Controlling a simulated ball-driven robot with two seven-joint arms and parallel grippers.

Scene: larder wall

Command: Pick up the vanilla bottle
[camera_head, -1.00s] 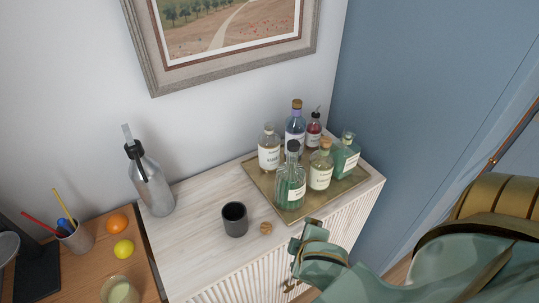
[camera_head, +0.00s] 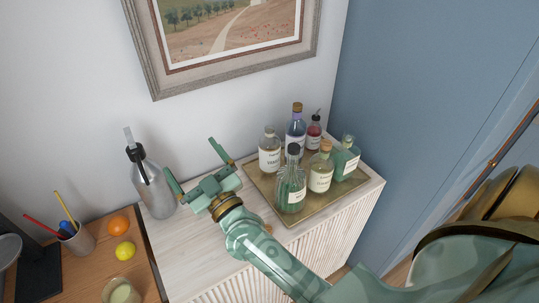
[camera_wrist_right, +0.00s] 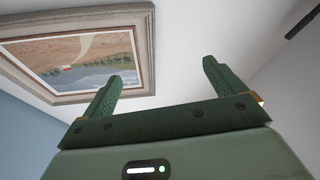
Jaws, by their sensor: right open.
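Several bottles stand upright on a brass-coloured tray (camera_head: 263,189): a clear one (camera_head: 269,158), a blue-violet one with a cork (camera_head: 296,127), a small red one (camera_head: 314,134), a ribbed green one with a dark stopper (camera_head: 291,192), a pale yellowish one with a cork (camera_head: 320,177) and a square green one (camera_head: 346,162). The labels are too small to read surely, so I cannot tell which is vanilla. My right gripper (camera_head: 194,160) is open and empty, left of the tray, apart from the bottles. Its open fingers also show in the right wrist view (camera_wrist_right: 161,72). My left gripper is out of view.
A grey metal bottle (camera_head: 155,190) stands left of my right gripper. The pale cabinet top (camera_head: 185,248) carries the tray. An orange (camera_head: 118,224), a lemon (camera_head: 125,251) and a pen cup (camera_head: 79,241) are on the wooden surface at left. A framed picture (camera_head: 150,50) hangs behind.

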